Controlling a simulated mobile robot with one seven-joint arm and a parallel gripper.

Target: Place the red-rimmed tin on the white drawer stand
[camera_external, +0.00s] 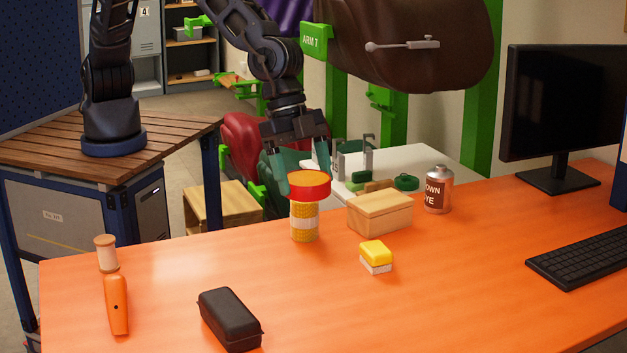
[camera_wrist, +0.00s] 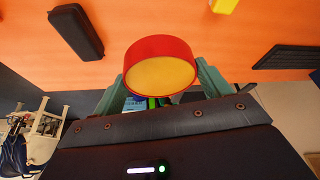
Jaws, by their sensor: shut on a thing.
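The red-rimmed tin (camera_external: 310,187) is round, with a thick red rim and an orange-yellow face. In the wrist view the tin (camera_wrist: 160,68) shows its face between two teal fingers. My gripper (camera_external: 303,168) is shut on it near the table's back edge. A honeycomb-patterned yellow body with a white band (camera_external: 304,224) shows directly below the rim in the external view; I cannot tell whether it belongs to the tin or is a separate jar. A white top (camera_external: 437,161) lies behind the table; its drawers are not visible, so I cannot confirm it is the stand.
On the orange table (camera_external: 460,290), a wooden box (camera_external: 380,212) and a yellow-and-white block (camera_external: 376,256) lie right of the tin. A labelled can (camera_external: 438,189) stands behind them. A black case (camera_external: 230,318) lies in front. Green-based items (camera_external: 359,180) occupy the white top's left part.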

